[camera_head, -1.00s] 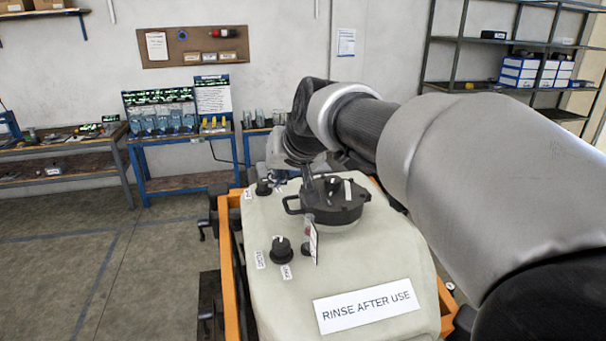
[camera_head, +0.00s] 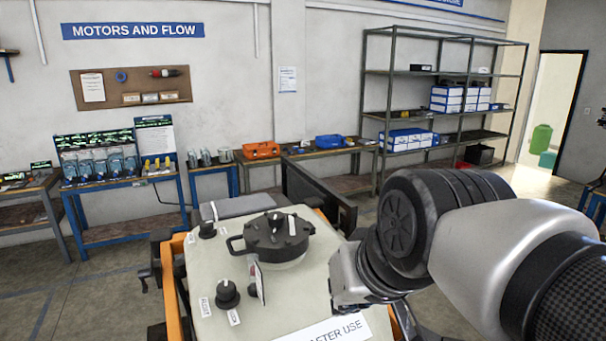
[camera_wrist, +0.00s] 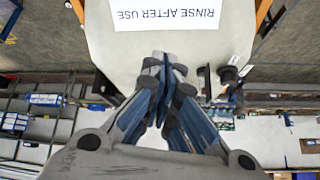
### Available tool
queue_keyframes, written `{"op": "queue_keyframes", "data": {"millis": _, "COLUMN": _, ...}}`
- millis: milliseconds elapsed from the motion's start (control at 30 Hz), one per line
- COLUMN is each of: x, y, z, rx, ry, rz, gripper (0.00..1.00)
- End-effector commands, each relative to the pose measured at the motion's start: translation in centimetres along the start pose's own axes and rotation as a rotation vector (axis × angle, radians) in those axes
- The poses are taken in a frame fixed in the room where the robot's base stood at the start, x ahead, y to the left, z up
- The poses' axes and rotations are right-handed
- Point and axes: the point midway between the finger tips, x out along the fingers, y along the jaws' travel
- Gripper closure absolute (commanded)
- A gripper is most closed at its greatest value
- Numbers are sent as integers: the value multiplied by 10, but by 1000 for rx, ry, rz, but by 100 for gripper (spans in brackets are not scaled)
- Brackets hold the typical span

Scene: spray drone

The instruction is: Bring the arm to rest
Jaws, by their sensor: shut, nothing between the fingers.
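My arm is bent, with its wrist (camera_head: 395,230) at the right side of the cream tank (camera_head: 322,278). My gripper (camera_wrist: 165,63) is shut and empty in the wrist view, its fingertips together. It is over the tank's end near the "RINSE AFTER USE" label (camera_wrist: 170,14); the height above it is hard to judge. In the head view the fingers cannot be made out clearly. The black lid (camera_head: 272,237) sits on the tank, left of my wrist and apart from it.
Black knobs (camera_head: 227,294) stick up from the tank's left side. An orange frame (camera_head: 172,285) surrounds it. Behind are a blue bench (camera_head: 130,183), an orange case (camera_head: 261,150) and metal shelving (camera_head: 445,68). Open floor lies at the left.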

Motion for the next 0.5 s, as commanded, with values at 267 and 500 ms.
{"op": "queue_keyframes", "data": {"millis": 267, "x": -5, "y": 63, "z": 129, "rx": 86, "ry": -91, "rz": 136, "gripper": 100}}
{"op": "queue_keyframes", "data": {"millis": 500, "x": 30, "y": 76, "z": 192, "rx": 105, "ry": -137, "rz": 167, "gripper": 100}}
